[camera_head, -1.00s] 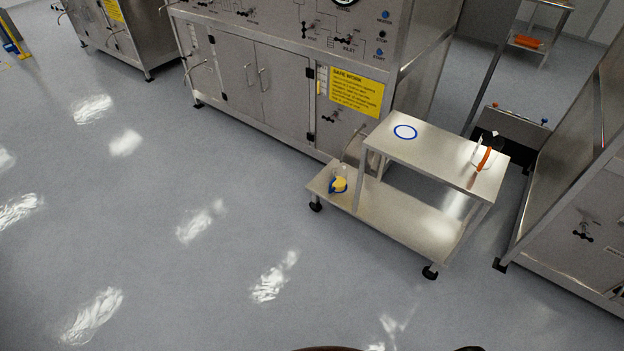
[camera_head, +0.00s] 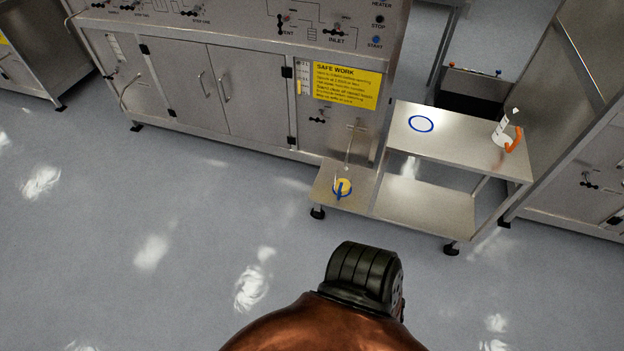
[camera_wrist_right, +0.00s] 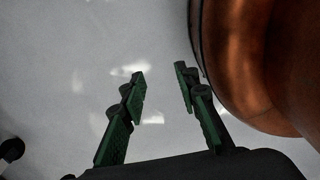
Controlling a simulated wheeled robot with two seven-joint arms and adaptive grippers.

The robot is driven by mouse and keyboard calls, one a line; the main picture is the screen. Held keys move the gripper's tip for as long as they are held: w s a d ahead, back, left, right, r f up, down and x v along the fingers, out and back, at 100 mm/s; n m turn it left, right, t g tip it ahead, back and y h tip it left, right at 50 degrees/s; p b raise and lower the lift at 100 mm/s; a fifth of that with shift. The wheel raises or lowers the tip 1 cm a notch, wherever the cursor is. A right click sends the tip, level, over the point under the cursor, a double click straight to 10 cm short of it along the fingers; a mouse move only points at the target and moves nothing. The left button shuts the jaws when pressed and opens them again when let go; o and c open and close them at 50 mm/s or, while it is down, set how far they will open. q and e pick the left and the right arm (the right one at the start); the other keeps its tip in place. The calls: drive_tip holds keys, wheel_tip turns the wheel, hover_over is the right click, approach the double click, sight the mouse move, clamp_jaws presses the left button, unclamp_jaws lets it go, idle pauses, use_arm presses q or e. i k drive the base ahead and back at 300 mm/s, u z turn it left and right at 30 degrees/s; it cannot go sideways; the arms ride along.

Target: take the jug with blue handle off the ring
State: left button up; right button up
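The jug with blue handle (camera_head: 343,188) stands on the low shelf at the left end of the cart, below a thin pipe on the cabinet front. It looks clear with yellow in its lower part, and its blue handle faces me. Whether a ring lies under it I cannot tell. My right gripper (camera_wrist_right: 160,75) is open and empty over bare floor in the right wrist view, where no jug shows. My left gripper is not in view.
A jug with an orange handle (camera_head: 508,132) stands on the right of the upper shelf (camera_head: 455,138). The steel cabinet (camera_head: 225,95) with a yellow sign (camera_head: 346,86) stands behind the cart. Another steel unit (camera_head: 580,170) stands at the right. The floor (camera_head: 150,270) before the cart is clear.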

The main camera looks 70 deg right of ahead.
sight(344, 177)
drive_tip(key=z, duration=0.3)
drive_tip(key=i, duration=0.9)
drive_tip(key=z, duration=1.4)
drive_tip(key=i, duration=0.75)
drive_tip(key=z, duration=0.75)
